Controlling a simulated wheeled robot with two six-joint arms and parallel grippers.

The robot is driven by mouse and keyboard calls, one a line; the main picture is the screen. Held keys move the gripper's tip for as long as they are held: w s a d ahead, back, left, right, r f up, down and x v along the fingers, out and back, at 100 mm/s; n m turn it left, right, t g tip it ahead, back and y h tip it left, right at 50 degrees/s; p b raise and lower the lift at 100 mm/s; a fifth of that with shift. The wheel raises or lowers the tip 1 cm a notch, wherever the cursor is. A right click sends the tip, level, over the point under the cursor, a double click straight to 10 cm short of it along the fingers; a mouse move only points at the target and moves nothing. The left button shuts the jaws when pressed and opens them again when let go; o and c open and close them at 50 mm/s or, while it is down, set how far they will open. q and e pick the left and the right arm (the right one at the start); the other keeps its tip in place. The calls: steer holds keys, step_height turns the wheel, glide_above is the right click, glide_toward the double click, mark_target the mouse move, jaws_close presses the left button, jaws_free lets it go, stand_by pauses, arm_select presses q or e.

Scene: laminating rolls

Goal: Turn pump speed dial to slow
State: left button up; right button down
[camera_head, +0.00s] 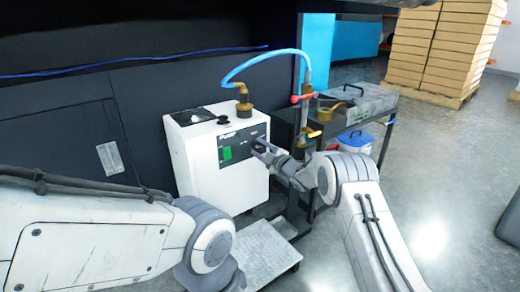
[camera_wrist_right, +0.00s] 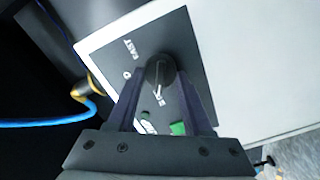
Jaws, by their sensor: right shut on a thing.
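The white pump (camera_head: 195,165) has a dark control panel (camera_head: 232,143) on its front with a green switch (camera_head: 227,153). In the right wrist view, the round dark dial (camera_wrist_right: 160,70) sits on the panel (camera_wrist_right: 180,35), with a white mark on its lower part. The word FAST is printed to its upper left in that view; other small markings beside it are hard to read. My right gripper (camera_head: 262,148) is at the panel, its two fingers on either side of the dial and shut on it. In the head view the gripper hides the dial. My left gripper is out of view; only my left arm shows.
A blue hose (camera_head: 262,60) runs from the brass fitting (camera_head: 243,100) on the pump to a pipe with a red valve handle (camera_head: 304,98). A dark cart (camera_head: 350,125) stands right of the pump. A pale low platform (camera_head: 262,255) lies in front.

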steer(key=shift+c, duration=1.6)
jaws_free()
steer(key=shift+s+d+r+p, duration=0.1)
steer(key=shift+s+d+p, duration=0.35)
steer(key=shift+p, duration=0.05)
steer(key=p+v, duration=0.4)
steer(key=v, duration=0.5)
steer(key=shift+s, duration=0.1)
